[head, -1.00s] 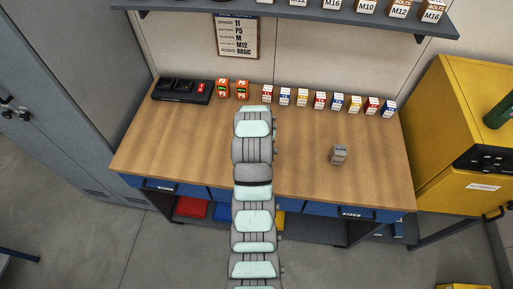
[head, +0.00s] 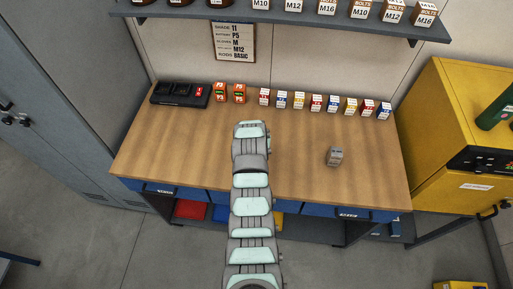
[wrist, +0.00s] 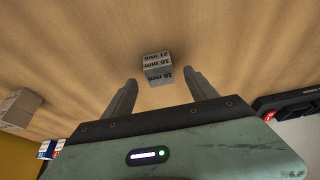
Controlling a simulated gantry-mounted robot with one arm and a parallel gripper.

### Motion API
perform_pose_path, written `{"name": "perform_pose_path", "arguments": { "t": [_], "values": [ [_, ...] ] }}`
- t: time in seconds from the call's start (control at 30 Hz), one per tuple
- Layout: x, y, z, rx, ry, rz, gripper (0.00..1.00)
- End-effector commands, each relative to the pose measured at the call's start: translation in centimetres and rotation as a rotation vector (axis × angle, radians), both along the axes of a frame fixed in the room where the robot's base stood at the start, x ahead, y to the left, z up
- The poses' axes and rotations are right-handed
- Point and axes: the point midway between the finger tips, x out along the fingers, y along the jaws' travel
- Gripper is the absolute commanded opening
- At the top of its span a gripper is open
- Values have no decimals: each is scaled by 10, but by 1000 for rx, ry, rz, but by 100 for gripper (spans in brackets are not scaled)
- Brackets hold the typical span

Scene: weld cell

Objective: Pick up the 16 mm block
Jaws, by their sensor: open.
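A small grey block (wrist: 157,69) lies on the wooden bench in the wrist view. My gripper (wrist: 163,76) is open, with one finger on each side of the block's near end. The block lies mostly beyond the fingertips, and no contact shows. In the head view my arm covers this block and my gripper. Another grey block (head: 335,156) stands on the right of the bench; a block at the left edge of the wrist view (wrist: 18,108) appears to be the same one.
A row of small labelled boxes (head: 316,103), two orange batteries (head: 239,94) and a black charger (head: 180,95) stand along the bench's back. A shelf (head: 290,17) hangs above. The bench (head: 195,145) is clear around the blocks. A yellow cabinet (head: 440,115) stands at the right.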

Motion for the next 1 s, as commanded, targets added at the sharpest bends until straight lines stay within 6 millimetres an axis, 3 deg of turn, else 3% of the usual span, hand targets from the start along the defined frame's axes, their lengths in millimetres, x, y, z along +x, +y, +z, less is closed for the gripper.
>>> {"name": "perform_pose_path", "arguments": {
  "t": [0.23,0.57,1.0],
  "values": [
    [6,-1,-13,0,0,0,66],
    [7,-1,-16,1,-2,0,66],
    [7,-1,-17,0,-1,0,32]
  ]
}}
